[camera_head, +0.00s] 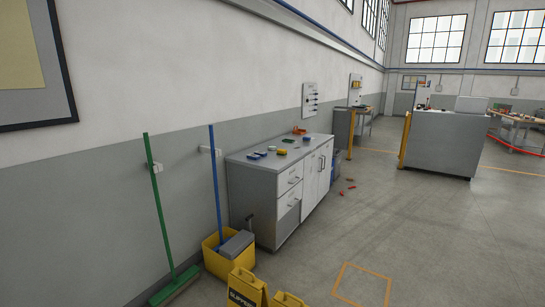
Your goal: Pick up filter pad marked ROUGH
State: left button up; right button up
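I cannot make out any filter pad marked ROUGH; no such lettering is readable in the head view. Several small items lie on the grey worktop (303,156) of a cabinet by the left wall. They include a blue item (256,156), another blue item (271,149), a yellow item (282,152), a dark green flat item (288,140) and an orange item (299,130). They are too small to tell whether one is a filter pad. Neither of my grippers is in view.
A yellow mop bucket (214,261), a blue handle (216,185), a green broom (158,205) and a yellow SLIPPERY sign (245,290) stand before the cabinet. Small red pieces (341,194) lie on the floor beyond. The right floor is clear.

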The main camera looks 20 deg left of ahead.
aim_at(254, 157)
jog(key=i+l+z, duration=0.2)
jog(key=l, duration=0.2)
jog(key=l+z, duration=0.2)
jog(key=l, duration=0.15)
jog(key=i+l+z, duration=0.2)
jog(key=l, duration=0.15)
jog(key=i+l+z, duration=0.7)
jog(key=i+l, duration=0.15)
jog(key=i+l+u, duration=0.15)
jog(key=i, duration=0.25)
jog(key=i+l+u, duration=0.15)
jog(key=i, duration=0.25)
jog(key=i+j+u, duration=0.1)
jog(key=i+u, duration=0.3)
jog(key=i, duration=0.4)
jog(key=i+l+u, duration=0.2)
jog(key=i+u, duration=0.2)
jog(key=i, duration=0.4)
jog(key=i+u, duration=1.45)
jog(key=u, duration=0.25)
